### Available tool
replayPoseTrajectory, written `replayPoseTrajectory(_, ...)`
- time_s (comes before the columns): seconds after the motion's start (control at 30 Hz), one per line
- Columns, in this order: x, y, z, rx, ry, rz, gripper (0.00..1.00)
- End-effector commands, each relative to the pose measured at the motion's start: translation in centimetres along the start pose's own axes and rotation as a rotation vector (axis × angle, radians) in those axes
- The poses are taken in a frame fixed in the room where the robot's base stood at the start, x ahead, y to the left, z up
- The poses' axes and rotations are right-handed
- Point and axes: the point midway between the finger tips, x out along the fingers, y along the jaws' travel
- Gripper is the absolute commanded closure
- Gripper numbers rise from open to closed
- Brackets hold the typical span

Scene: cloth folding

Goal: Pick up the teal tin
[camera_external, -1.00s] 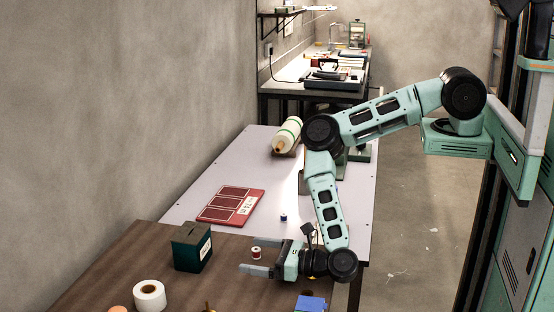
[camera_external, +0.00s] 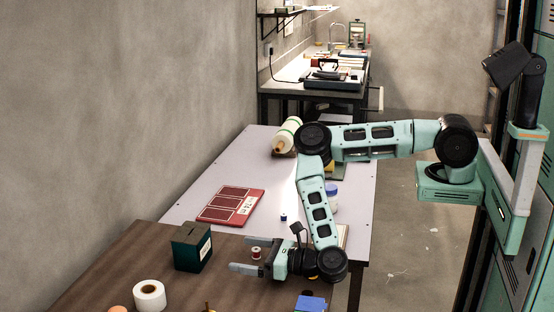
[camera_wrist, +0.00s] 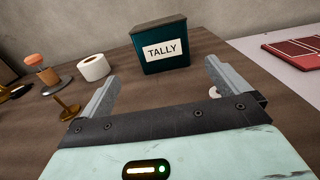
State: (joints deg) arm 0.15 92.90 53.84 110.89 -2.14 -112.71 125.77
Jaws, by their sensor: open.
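The teal tin (camera_external: 191,248) is a dark teal box standing upright on the brown wooden table. In the wrist view the tin (camera_wrist: 160,60) shows a white label reading TALLY and lies straight ahead, beyond the fingertips and between them. My gripper (camera_external: 241,262) is to the right of the tin in the external view, low over the table. In the wrist view my gripper (camera_wrist: 164,78) has its fingers wide apart with nothing between them. A gap separates the fingertips from the tin.
A white tape roll (camera_wrist: 94,67) stands left of the tin, with a brass stand (camera_wrist: 64,104) nearer. A blue item (camera_external: 310,303) lies at the front. A red panel (camera_external: 231,205) lies on the pale table.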

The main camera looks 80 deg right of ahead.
Motion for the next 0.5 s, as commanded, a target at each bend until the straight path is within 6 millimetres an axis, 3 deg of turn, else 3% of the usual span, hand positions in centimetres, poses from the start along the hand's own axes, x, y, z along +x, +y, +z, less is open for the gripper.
replayPoseTrajectory(0.23, -0.1, -0.1, -0.7, -0.006, -0.007, 0.010, 0.00)
replayPoseTrajectory(0.5, 6.0, -0.2, 0.0, -0.008, -0.008, 0.005, 0.00)
